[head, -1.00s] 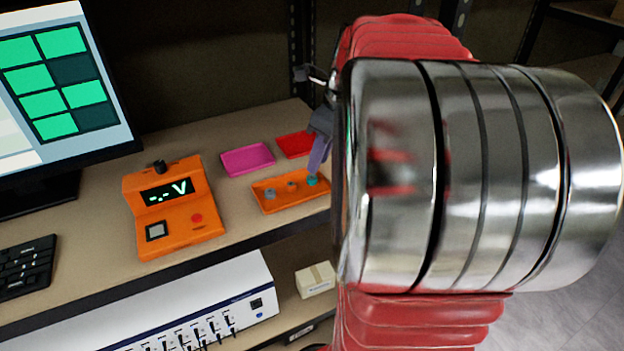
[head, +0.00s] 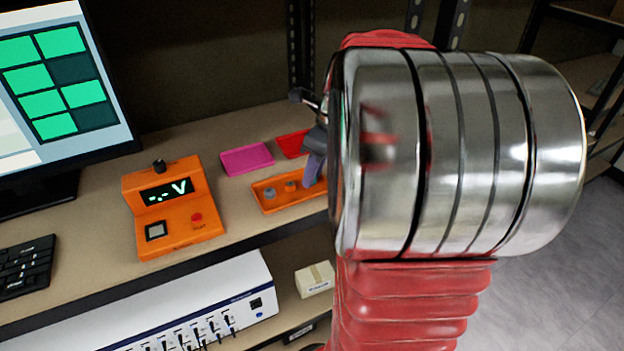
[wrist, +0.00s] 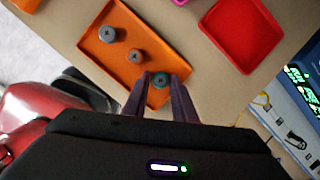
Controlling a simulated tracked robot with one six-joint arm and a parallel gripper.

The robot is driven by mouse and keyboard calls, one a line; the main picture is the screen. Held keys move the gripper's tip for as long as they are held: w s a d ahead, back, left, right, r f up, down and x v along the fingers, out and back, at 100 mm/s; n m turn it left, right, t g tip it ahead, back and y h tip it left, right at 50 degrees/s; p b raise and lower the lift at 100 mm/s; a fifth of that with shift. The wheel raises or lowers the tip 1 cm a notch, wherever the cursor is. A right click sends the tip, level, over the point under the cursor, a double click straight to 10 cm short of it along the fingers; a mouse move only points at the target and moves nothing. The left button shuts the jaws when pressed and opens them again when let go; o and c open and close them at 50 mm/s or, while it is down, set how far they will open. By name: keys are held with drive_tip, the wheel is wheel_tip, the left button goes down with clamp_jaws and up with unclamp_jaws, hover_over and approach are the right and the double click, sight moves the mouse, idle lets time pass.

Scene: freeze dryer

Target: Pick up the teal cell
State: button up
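The teal cell (wrist: 160,80) is a small round piece with a dark centre, in the orange tray (wrist: 98,57) near one end. My gripper (wrist: 159,82) reaches down into the tray, and its two purple fingers stand apart, one on each side of the teal cell. I cannot tell whether the fingers touch it. In the head view one finger of my gripper (head: 314,170) shows at the tray's right part, and the teal cell is hidden behind it.
An orange voltage tester (head: 172,208) stands to the left, with bare shelf between.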

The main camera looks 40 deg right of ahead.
drive_tip(key=shift+c, duration=0.6)
clamp_jaws()
drive_tip(key=shift+r, duration=0.1)
wheel_tip(320, 180, up, 10)
idle(0.7)
